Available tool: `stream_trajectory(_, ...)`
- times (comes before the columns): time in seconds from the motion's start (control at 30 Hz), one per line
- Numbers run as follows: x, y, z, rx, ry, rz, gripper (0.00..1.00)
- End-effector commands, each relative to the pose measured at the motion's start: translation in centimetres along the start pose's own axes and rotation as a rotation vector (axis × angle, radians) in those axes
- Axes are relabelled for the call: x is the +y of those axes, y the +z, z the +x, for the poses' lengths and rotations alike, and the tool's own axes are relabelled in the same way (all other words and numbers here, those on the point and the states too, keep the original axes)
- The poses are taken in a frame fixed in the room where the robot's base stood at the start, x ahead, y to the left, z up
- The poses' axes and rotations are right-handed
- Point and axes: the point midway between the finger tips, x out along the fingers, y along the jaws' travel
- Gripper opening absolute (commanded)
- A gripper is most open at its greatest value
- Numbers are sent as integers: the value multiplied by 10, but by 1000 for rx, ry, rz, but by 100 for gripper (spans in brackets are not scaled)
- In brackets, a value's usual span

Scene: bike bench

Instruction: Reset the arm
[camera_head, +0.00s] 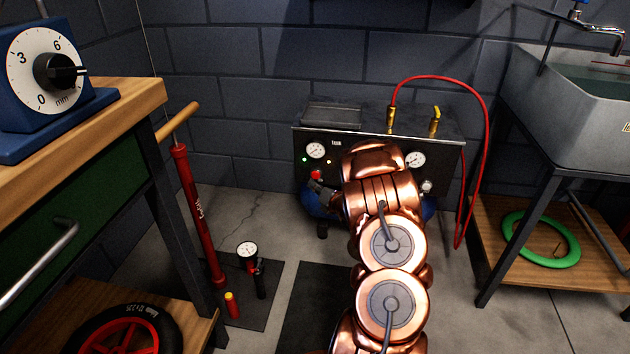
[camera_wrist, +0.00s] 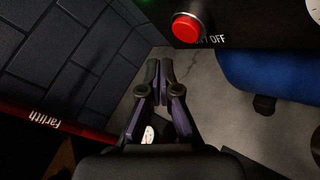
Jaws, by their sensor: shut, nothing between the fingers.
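My arm, copper coloured, reaches forward in the head view to the front of an air compressor (camera_head: 378,147). My gripper (camera_head: 318,187) shows there as a small dark shape at the left of the arm's end, just below a red button (camera_head: 316,174) on the compressor panel. In the wrist view my gripper (camera_wrist: 159,68) has its two fingertips together with nothing between them. The red button (camera_wrist: 187,27) is above and right of the fingertips, apart from them, beside lettering that ends in "OFF".
A red floor pump (camera_head: 197,215) stands left of the compressor. A wooden workbench (camera_head: 130,98) with a blue dial device (camera_head: 45,75) is at left. A sink (camera_head: 570,95) stands at right above a shelf with a green ring (camera_head: 541,239). A red hose (camera_head: 482,130) loops off the compressor.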

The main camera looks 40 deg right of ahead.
Motion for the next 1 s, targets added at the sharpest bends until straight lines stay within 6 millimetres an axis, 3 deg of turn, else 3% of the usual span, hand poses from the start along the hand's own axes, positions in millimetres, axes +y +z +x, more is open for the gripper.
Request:
stream_trajectory(0.43,16,-20,-23,2,-1,0,0)
stream_trajectory(1.0,18,-18,-25,2,-2,0,0)
